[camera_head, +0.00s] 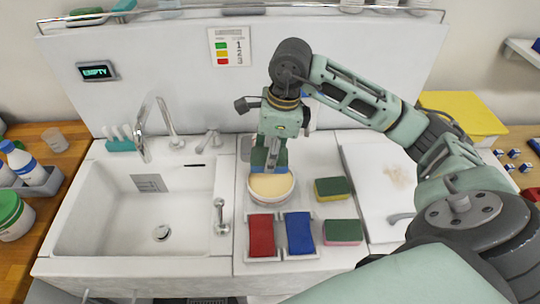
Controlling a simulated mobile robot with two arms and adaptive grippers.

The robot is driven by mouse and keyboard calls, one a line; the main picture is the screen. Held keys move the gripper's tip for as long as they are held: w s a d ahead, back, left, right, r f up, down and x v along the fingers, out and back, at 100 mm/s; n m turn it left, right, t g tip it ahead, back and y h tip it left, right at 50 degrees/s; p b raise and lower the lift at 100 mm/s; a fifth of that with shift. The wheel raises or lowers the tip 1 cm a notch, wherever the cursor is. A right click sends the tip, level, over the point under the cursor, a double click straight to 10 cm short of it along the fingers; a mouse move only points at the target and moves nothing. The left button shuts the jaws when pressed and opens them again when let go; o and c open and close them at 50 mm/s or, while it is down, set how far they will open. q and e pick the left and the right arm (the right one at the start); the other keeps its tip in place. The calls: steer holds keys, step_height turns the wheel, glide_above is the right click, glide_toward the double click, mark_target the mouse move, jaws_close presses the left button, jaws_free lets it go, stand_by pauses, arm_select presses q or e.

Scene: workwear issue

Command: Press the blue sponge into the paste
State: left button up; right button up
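A round white bowl (271,201) of pale yellow paste (270,186) stands on the counter right of the sink. My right gripper (269,150) points down over the bowl's back part. It is shut on a blue sponge (266,160), which shows as a blue block below the fingers. The sponge's lower edge is at the back of the paste in the picture; I cannot tell whether it touches. The gripper partly hides the sponge. My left gripper is not in view.
Folded red (261,236) and blue (299,232) cloth-like pads lie in holders before the bowl. A yellow-green sponge (332,189) and a pink-green sponge (343,232) lie to its right. The sink (90,228) with its tap (160,125) is left; a white board (375,180) is right.

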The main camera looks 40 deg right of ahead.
mark_target(270, 181)
steer(key=f, duration=0.1)
steer(key=f+b, duration=0.1)
steer(key=shift+d+f, duration=0.35)
steer(key=shift+f, duration=0.05)
steer(key=shift+a+f+b, duration=0.1)
steer(key=shift+f+b, duration=0.95)
steer(key=shift+f, duration=0.65)
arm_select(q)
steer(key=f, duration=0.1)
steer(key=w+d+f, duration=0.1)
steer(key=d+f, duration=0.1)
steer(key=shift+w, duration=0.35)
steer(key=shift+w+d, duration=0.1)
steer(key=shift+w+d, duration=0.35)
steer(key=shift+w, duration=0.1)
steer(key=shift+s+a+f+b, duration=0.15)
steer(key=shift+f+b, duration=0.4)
arm_select(e)
steer(key=shift+f, duration=0.5)
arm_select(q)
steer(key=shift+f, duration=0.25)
arm_select(e)
steer(key=shift+f, duration=0.1)
